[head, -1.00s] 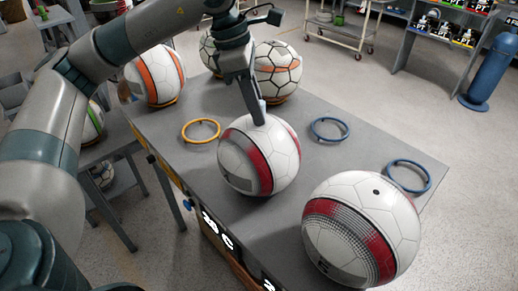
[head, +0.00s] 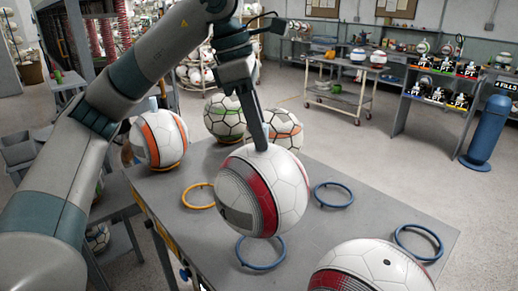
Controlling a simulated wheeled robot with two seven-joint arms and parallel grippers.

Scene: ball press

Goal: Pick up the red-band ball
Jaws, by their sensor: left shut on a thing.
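The white red-band ball (head: 290,195) hangs above the grey table, over a blue ring (head: 262,265) that shows below it. My left gripper (head: 260,143) reaches down from above to the top of this ball and is shut on it. The far side of the grip is hidden by the ball. A second white ball with a red band (head: 375,270) is at the bottom right, partly cut off by the frame edge. My right gripper is not in view.
An orange-band ball (head: 160,140), a green-band ball (head: 225,115) and another orange-band ball (head: 287,130) are at the back of the table (head: 330,235). A yellow ring (head: 199,196) and two blue rings (head: 333,194) (head: 418,242) look empty. A blue cylinder (head: 487,130) stands at the right.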

